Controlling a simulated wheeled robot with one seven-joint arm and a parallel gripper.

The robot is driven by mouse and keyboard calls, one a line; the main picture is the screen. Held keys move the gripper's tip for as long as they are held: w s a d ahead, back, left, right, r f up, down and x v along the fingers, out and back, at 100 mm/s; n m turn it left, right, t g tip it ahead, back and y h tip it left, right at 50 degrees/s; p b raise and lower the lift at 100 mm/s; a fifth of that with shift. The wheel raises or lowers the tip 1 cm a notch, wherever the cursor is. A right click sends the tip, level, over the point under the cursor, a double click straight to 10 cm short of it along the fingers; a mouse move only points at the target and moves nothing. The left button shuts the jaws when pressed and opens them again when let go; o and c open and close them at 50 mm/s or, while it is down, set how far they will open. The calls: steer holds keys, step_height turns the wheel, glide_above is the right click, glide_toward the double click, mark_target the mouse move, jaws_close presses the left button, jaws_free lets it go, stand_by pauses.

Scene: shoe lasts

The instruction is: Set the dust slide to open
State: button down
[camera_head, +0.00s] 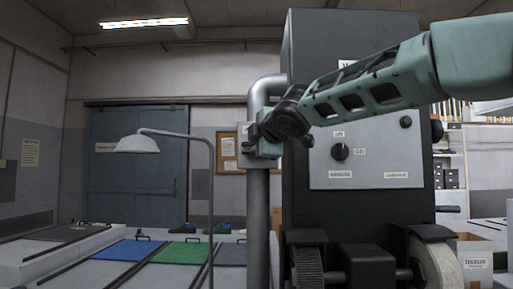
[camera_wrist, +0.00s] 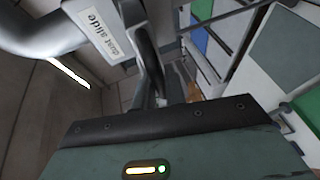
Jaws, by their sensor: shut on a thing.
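The dust slide (camera_wrist: 108,36) is a grey fitting with a white plate lettered "dust slide", at the upper left of the wrist view. It sits on a thick grey pipe (camera_head: 258,210) at the left side of the dark machine in the head view. My gripper (camera_head: 256,136) is at the pipe at slide height, coming from the right. In the wrist view my gripper (camera_wrist: 157,92) reaches up beside the lettered plate and is shut on part of the slide. The gripped part is mostly hidden by the fingers, and the slide's setting cannot be read.
The machine's control panel (camera_head: 367,152) with a black knob (camera_head: 340,151) is right of the pipe, below my arm. A lamp (camera_head: 138,144) on a bent pole stands left. Benches with blue and green mats (camera_head: 128,250) lie lower left. Brushing wheels (camera_head: 307,268) are below.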

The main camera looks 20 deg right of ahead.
steer(key=shift+s+a+f, duration=0.1)
steer(key=shift+s+a, duration=0.05)
steer(key=shift+s, duration=0.3)
steer(key=shift+s+a+f, duration=0.1)
steer(key=shift+s+a, duration=0.05)
steer(key=shift+s, duration=0.25)
steer(key=c, duration=1.5)
jaws_free()
steer(key=shift+s+r, duration=0.1)
steer(key=shift+s, duration=0.05)
steer(key=shift+o, duration=0.2)
steer(key=shift+r, duration=0.1)
steer(key=b+v, duration=1.1)
steer(key=v, duration=0.6)
steer(key=shift+s+b, duration=0.15)
steer(key=shift+b, duration=0.15)
